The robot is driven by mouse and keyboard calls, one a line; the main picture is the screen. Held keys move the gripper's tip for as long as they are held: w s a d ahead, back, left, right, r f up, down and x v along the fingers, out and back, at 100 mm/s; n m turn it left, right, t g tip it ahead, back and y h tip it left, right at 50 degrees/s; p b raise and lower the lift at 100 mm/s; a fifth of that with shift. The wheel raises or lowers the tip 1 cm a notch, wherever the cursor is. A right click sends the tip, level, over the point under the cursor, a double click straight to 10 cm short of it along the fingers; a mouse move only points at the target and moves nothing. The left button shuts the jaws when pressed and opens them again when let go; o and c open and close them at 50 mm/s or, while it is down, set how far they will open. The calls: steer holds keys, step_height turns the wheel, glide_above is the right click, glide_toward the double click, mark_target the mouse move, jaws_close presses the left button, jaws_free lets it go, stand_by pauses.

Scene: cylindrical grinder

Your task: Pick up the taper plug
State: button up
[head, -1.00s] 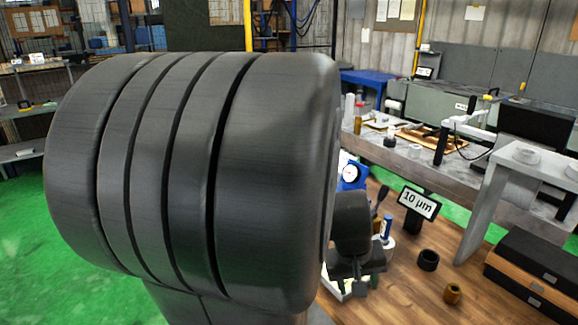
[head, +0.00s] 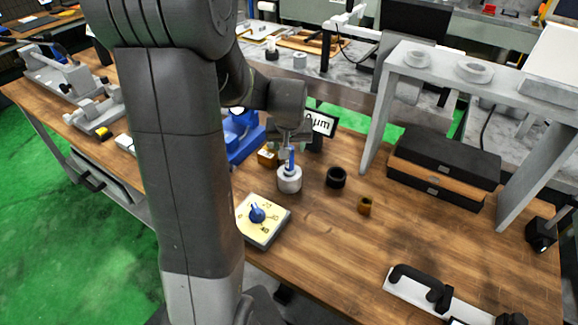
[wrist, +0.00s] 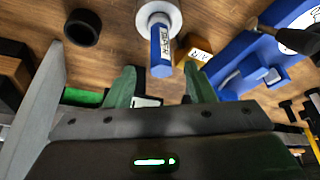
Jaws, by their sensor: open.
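The taper plug (head: 291,160) shows as an upright blue handle in a light grey round holder (head: 289,181) on the wooden bench. In the wrist view the plug's blue handle (wrist: 161,48) bears printed text, too small to read surely. It rises from the pale holder (wrist: 165,14) at the top. Its lower part is hidden in the holder. My gripper (head: 290,137) is just above and around the top of the handle in the head view. In the wrist view my gripper (wrist: 160,88) has its green fingertips apart, with the handle's end between or just beyond them and no visible contact.
A black ring (head: 336,177) and a small brass bushing (head: 365,205) stand right of the holder. A blue stand (head: 243,137) and brass block (head: 267,156) are close on the left. A dial box (head: 262,219) is in front. The "µm" sign (head: 320,123) stands behind.

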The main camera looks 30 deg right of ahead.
mark_target(290, 167)
steer(key=shift+p+x, duration=0.75)
steer(key=shift+x, duration=2.65)
steer(key=shift+a, duration=0.1)
steer(key=shift+c, duration=0.2)
jaws_close()
